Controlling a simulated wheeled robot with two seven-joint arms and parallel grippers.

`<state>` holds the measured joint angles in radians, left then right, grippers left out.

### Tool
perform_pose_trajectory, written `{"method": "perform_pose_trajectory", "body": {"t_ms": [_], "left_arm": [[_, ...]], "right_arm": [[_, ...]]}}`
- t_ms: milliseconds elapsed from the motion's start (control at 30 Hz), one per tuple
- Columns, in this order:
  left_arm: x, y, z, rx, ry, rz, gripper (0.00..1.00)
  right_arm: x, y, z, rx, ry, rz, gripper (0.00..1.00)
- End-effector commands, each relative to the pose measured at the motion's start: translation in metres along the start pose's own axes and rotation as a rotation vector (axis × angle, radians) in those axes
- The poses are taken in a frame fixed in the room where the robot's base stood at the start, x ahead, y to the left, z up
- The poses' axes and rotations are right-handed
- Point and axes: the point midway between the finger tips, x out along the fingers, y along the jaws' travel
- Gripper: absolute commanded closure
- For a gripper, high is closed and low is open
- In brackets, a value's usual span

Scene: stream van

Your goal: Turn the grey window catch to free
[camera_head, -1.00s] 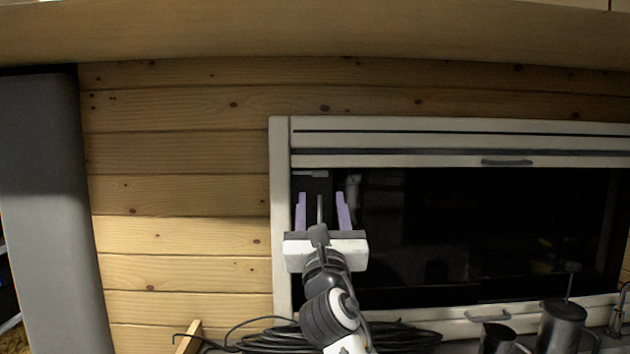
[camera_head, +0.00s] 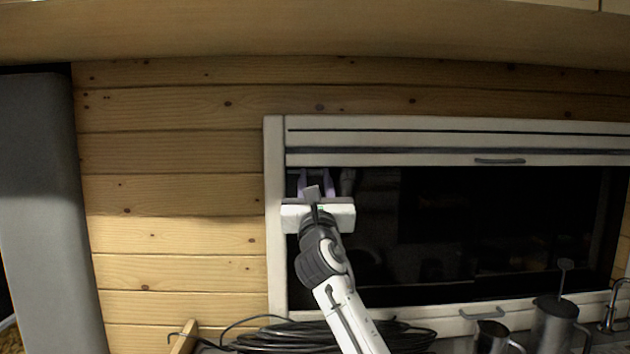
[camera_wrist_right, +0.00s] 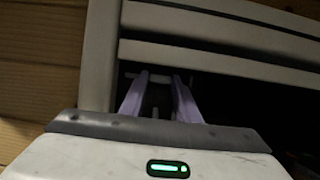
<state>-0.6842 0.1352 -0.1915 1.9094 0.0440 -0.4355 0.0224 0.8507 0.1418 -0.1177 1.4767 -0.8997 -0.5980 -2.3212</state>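The window (camera_head: 480,230) has a pale frame (camera_head: 275,215) and dark glass. My right gripper (camera_head: 316,178) is at the window's upper left corner, just below the top rail. Its two lilac fingers stand apart and point at the window. In the head view my gripper largely hides this spot. My left gripper is out of view.
A rolled blind's rail (camera_head: 420,158) with a handle crosses above the glass. Below the window lie a coil of black cable (camera_head: 290,336), a metal jug (camera_head: 492,338) and a larger pot (camera_head: 556,325). A grey panel (camera_head: 40,210) stands at the left.

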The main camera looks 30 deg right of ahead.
Motion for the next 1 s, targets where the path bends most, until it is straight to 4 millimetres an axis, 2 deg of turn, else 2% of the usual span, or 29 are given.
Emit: {"method": "perform_pose_trajectory", "body": {"t_ms": [33,100,133,367,700,1000], "left_arm": [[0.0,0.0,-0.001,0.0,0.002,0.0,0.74],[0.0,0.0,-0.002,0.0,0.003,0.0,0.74],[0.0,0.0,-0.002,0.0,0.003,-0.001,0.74],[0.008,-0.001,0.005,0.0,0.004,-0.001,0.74],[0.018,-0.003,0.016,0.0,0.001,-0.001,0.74],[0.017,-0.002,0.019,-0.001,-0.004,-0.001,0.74]], "right_arm": [[0.0,0.0,0.0,0.0,0.0,0.0,0.8],[0.0,0.0,0.0,0.0,0.0,0.0,0.92],[0.0,0.0,0.0,0.0,0.0,0.0,0.94],[-0.001,0.002,-0.003,0.085,0.0,-0.035,0.94],[0.0,0.005,0.0,0.411,0.001,-0.17,0.94],[0.0,0.005,0.001,0.46,0.001,-0.191,0.94]]}}
